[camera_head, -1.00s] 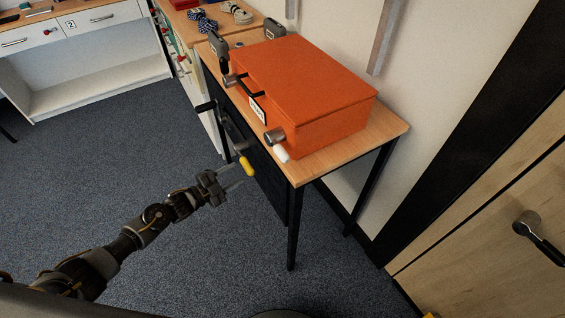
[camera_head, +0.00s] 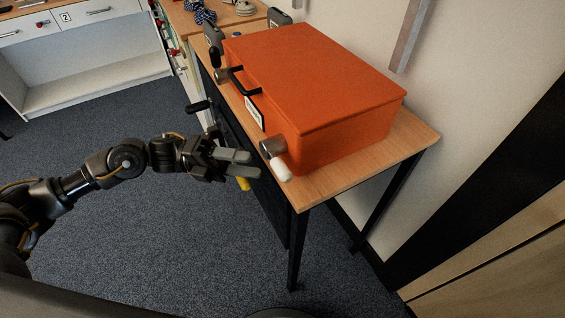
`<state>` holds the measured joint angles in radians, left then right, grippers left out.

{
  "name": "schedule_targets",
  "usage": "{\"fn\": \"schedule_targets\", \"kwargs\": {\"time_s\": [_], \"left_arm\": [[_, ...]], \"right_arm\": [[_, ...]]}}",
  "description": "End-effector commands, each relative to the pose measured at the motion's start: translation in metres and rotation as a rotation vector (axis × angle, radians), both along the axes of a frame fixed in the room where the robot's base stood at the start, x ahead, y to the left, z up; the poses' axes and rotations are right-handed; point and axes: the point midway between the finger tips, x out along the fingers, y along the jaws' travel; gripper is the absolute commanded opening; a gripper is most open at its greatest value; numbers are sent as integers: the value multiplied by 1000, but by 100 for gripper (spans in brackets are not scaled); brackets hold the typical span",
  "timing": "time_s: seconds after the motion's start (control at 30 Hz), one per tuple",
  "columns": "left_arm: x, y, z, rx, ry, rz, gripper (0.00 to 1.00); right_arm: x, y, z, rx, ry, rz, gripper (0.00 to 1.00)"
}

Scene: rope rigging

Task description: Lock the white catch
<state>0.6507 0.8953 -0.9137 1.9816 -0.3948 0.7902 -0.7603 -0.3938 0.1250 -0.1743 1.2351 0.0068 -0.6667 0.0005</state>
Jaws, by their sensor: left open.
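The white catch (camera_head: 281,169) hangs from a grey metal knob (camera_head: 272,147) at the near front corner of the orange case (camera_head: 318,92). The case lies closed on a wooden-topped table, with a black handle (camera_head: 238,82) and a white label on its front. My left gripper (camera_head: 254,163) is open and empty, just left of the white catch, its fingers pointing at it without visible contact. A yellow-handled part (camera_head: 243,184) shows below the fingers, partly hidden by them. A black catch (camera_head: 215,57) is at the far end of the case front. My right gripper is not in view.
The table (camera_head: 416,138) has bare top at its right end and thin black legs. A wooden door stands at the lower right. A white drawer unit (camera_head: 87,52) is at the back left. Open carpet lies left of the table.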

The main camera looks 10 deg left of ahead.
Motion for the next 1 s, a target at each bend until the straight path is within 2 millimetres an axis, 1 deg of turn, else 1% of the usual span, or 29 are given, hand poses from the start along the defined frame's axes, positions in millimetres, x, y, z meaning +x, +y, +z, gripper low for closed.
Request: {"fn": "schedule_targets", "kwargs": {"time_s": [0.03,0.2,0.4,0.57,0.83,0.87,1.0], "left_arm": [[-2,-11,5,-3,0,-4,45],[-7,-43,11,-2,0,-3,45],[-12,-70,15,-1,2,-4,45],[-13,-79,16,-1,0,-2,45],[-13,-80,15,0,1,-1,45],[-13,-80,15,0,1,-1,43],[-13,-80,15,0,1,-1,25]], "right_arm": [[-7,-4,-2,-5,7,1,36],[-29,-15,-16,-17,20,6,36],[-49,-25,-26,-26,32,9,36],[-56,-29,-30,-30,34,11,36],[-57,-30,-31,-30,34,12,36],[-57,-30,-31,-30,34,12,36],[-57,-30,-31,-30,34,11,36]]}}
